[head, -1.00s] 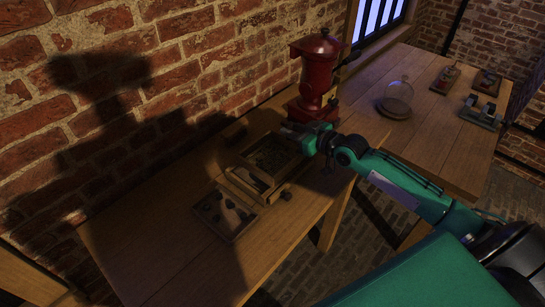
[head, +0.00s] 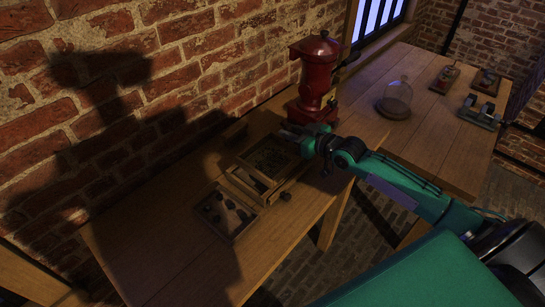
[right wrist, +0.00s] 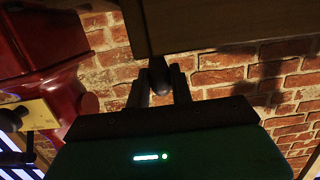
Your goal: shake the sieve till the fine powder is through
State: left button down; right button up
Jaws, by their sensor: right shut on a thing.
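The sieve (head: 292,152) is a square, wood-framed tray with a dark, speckled inside, set on a wooden box (head: 243,187) on the near table. I cannot tell how much powder lies in it. My right gripper (head: 299,131) is at the sieve's right end. In the right wrist view, its two fingers (right wrist: 158,88) are shut on a dark rounded handle (right wrist: 158,68) under the edge of a wooden frame (right wrist: 220,22). The fingertips are small and dark in the head view. My left gripper is not in view.
A red grinder (head: 318,75) stands close behind my gripper. A glass dome (head: 397,96) and several small devices stand farther right.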

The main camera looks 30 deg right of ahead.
jog(key=o, duration=1.1)
jog(key=shift+a, duration=0.1)
jog(key=shift+o, duration=0.2)
jog(key=p+v, duration=0.4)
jog(key=v, duration=0.3)
jog(key=shift+s+r, duration=0.15)
jog(key=shift+s, duration=0.1)
